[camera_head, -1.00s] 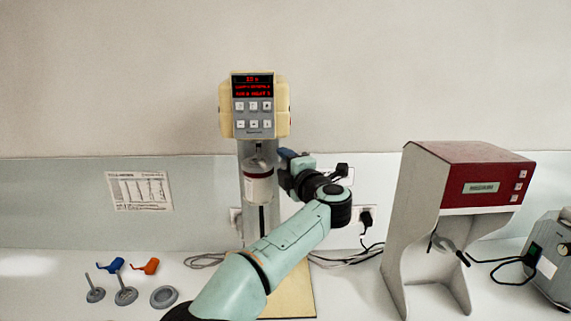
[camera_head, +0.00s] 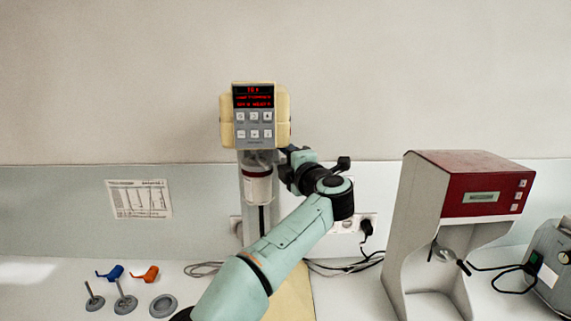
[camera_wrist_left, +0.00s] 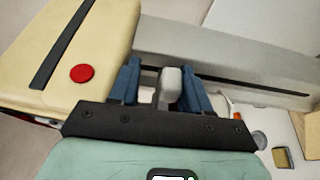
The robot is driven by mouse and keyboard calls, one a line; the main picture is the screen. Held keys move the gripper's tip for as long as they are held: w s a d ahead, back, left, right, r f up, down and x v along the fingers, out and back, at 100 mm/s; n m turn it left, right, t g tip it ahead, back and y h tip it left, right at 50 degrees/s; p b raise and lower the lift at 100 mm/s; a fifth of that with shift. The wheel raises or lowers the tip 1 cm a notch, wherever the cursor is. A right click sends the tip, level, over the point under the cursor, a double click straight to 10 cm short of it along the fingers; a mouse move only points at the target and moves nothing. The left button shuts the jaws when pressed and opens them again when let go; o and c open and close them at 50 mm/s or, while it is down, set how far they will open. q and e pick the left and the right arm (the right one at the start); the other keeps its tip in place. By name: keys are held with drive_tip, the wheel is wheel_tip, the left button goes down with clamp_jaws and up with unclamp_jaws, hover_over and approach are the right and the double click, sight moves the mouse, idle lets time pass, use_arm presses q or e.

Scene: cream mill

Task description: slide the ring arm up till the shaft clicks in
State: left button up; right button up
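The cream mill (camera_head: 283,115) stands upright with a red-lit display and keypad on its head. Its grey column (camera_head: 246,212) has a dark vertical slot. A white jar (camera_head: 257,188) with a red band sits just under the head; the ring arm and shaft are mostly hidden behind it. My left gripper (camera_wrist_left: 161,75) has blue fingers on either side of a grey knob (camera_wrist_left: 171,90) by the column. A gap shows between the knob and the left finger. My right gripper is not in view.
Grey stirrer discs (camera_head: 125,304), a blue part (camera_head: 113,272) and an orange part (camera_head: 148,273) lie at left. A red-topped machine (camera_head: 480,182) and a grey device (camera_head: 556,270) stand at right. Cables run behind the mill.

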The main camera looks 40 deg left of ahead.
use_arm(q)
drive_tip(key=shift+r, duration=0.25)
